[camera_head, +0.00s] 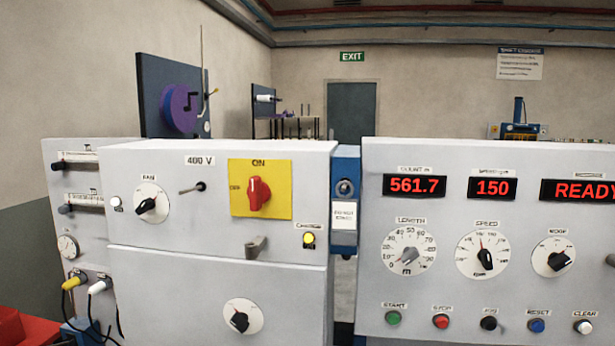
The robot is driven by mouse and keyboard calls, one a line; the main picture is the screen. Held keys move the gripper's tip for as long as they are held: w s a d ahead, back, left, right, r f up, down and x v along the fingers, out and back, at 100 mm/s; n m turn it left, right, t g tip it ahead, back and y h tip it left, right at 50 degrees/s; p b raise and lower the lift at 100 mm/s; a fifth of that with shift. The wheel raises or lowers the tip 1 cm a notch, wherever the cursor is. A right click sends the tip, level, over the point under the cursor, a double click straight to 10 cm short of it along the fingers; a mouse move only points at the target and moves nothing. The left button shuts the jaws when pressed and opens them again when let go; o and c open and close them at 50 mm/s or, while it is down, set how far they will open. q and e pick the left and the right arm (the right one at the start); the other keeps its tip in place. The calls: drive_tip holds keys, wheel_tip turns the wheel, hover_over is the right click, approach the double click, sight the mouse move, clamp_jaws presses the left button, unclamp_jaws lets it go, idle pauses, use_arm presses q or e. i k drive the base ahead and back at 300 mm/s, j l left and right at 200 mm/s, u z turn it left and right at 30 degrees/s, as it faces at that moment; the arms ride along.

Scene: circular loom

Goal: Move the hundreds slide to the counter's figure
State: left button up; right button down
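The counter display (414,186) on the right panel reads 561.7 in red digits, under a label that seems to say COUNT. On the left side panel are two horizontal slides. The upper slide (80,165) has a dark knob near its left end. The lower slide (85,207) has a greyer knob, also near its left end. Their small labels are too small to read, so I cannot tell which one is the hundreds slide. Neither of my grippers is in view.
The middle cabinet holds a FAN knob (149,203), a toggle (193,188) and a red switch (258,193) on yellow. A protruding latch (256,247) sits below. Yellow (74,281) and white (99,286) plugs with cables hang below the slides.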

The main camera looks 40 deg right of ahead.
sight(60, 165)
drive_tip(key=i+j, duration=0.85)
drive_tip(key=i+j+z, duration=0.1)
drive_tip(key=z, duration=0.35)
drive_tip(key=i+j+z, duration=0.1)
drive_tip(key=z, duration=0.35)
drive_tip(key=i+j+z, duration=0.1)
drive_tip(key=z, duration=0.35)
drive_tip(key=k+j, duration=0.05)
drive_tip(key=j, duration=0.05)
